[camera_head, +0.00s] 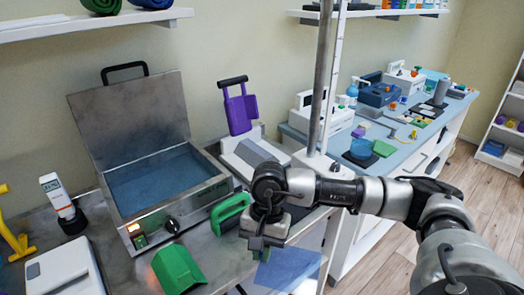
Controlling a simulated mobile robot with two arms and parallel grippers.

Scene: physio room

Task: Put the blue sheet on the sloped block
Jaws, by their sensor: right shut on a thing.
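The blue sheet (287,270) is thin and see-through. It hangs tilted under my right gripper (258,250), which is shut on its upper left edge, near the front edge of the metal bench. The fingertips are small and dark here, so the exact grip is hard to see. A green block with sloping faces (178,268), which looks like the sloped block, sits on the bench to the left of my right gripper, apart from the sheet. My left gripper is not in view.
An open metal water bath (165,185) stands behind the green block. A green handle-shaped thing (230,212) lies between bath and gripper. A white device (65,270) and a bottle (58,195) are at the left. A metal pole (321,80) rises behind my right arm.

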